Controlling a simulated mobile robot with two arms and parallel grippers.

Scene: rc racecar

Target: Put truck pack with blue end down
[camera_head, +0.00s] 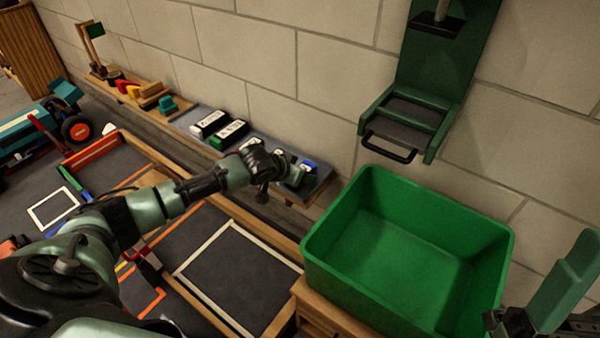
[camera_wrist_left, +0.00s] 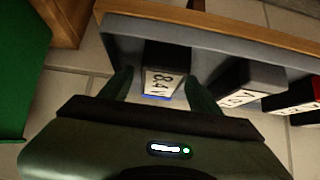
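A black pack with a white numbered label and a blue end (camera_wrist_left: 165,72) lies on the grey shelf (camera_wrist_left: 215,40). In the head view this pack (camera_head: 309,165) is partly hidden by my left gripper (camera_head: 298,176). In the left wrist view my left gripper (camera_wrist_left: 160,90) is open, with one finger on each side of the pack near its blue end. A gap shows at the left finger; contact at the right finger is unclear. My right gripper (camera_head: 565,285) is at the right edge of the head view, only partly seen.
More packs lie along the shelf, including a green-ended one (camera_head: 230,134) and a black-and-white one (camera_head: 209,124). A large green bin (camera_head: 400,255) stands right of the shelf, below a green wall holder (camera_head: 415,110). A framed dark board lies at the lower left.

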